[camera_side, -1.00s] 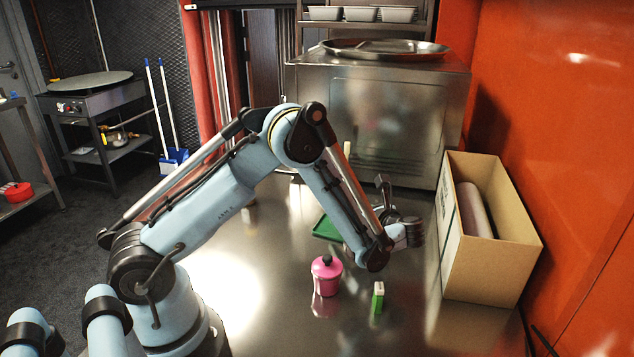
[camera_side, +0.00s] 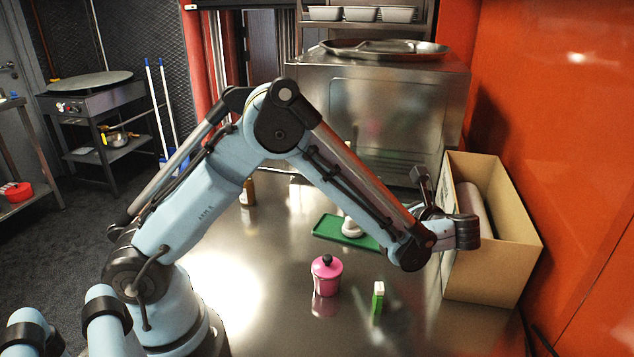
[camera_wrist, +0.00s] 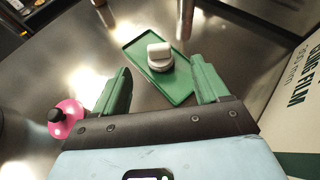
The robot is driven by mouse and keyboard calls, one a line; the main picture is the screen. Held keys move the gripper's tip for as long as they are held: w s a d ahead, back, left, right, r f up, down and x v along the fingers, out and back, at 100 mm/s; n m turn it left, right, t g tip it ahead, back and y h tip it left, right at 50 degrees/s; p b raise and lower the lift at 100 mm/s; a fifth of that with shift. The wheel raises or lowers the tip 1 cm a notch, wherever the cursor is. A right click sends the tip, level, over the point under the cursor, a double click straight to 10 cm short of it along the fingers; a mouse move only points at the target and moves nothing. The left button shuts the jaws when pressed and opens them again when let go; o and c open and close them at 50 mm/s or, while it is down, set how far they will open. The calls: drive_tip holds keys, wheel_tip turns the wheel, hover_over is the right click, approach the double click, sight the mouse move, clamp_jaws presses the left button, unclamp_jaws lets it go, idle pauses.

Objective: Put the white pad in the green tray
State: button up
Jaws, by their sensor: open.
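The white pad (camera_wrist: 160,56), a round disc with a raised grip, sits in the green tray (camera_wrist: 133,51) in the wrist view. In the side view the pad (camera_side: 351,229) also shows on the tray (camera_side: 328,226), partly behind my arm. My gripper (camera_wrist: 160,80) is open, its two green fingers spread with nothing between them. The tray and pad lie beyond the fingertips, apart from them. In the side view my wrist is at the left wall of the cardboard box, and the fingers are hard to make out.
The open cardboard box (camera_side: 510,255) with a rolled item inside stands at right, close to my gripper. A pink lidded jar (camera_side: 326,276) and a small green-and-white item (camera_side: 378,297) stand on the steel table in front. An amber bottle (camera_side: 247,192) stands farther back.

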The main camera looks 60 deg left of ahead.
drive_tip(key=s+d+r+n+t+h, duration=0.1)
drive_tip(key=s+r+n+t+h, duration=0.2)
drive_tip(key=s+n+h, duration=0.3)
drive_tip(key=s+d+r+n+t+h, duration=0.1)
drive_tip(key=s+r+n+t+h, duration=0.2)
drive_tip(key=s+n+h, duration=0.3)
drive_tip(key=s+n, duration=0.1)
drive_tip(key=n, duration=0.4)
drive_tip(key=shift+s+d+r+t+h, duration=0.15)
drive_tip(key=shift+s+d+t+h, duration=0.15)
drive_tip(key=shift+t+h, duration=0.1)
